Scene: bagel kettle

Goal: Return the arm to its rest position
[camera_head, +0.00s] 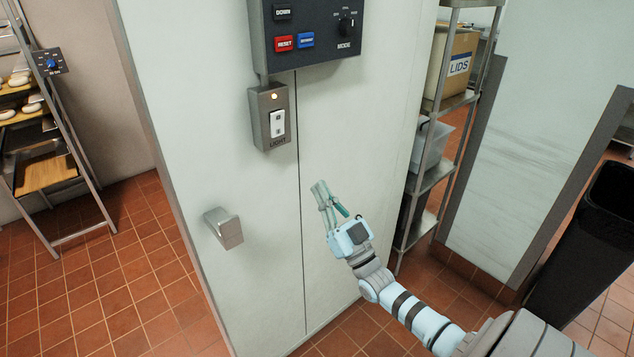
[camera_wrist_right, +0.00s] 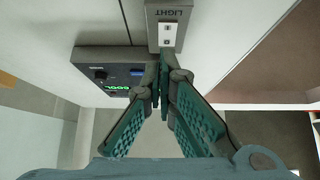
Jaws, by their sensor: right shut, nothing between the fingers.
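My right arm (camera_head: 427,322) comes in from the lower right of the head view and reaches up and left in front of a pale wall panel. Its gripper (camera_head: 322,187) is shut and empty, below and to the right of the light switch box (camera_head: 268,118). The box has a white rocker and a lit orange lamp. In the right wrist view the shut fingers (camera_wrist_right: 162,60) show in front of the same box, labelled LIGHT (camera_wrist_right: 168,14), which appears upside down. A gap to the switch is visible in the head view. My left gripper is not in view.
A control panel (camera_head: 309,30) with buttons and a MODE knob hangs above the switch. A metal handle (camera_head: 224,228) juts from the panel at left. A shelf rack (camera_head: 428,172) with boxes and a dark bin (camera_head: 590,235) stand at right. A bagel rack (camera_head: 62,150) stands far left.

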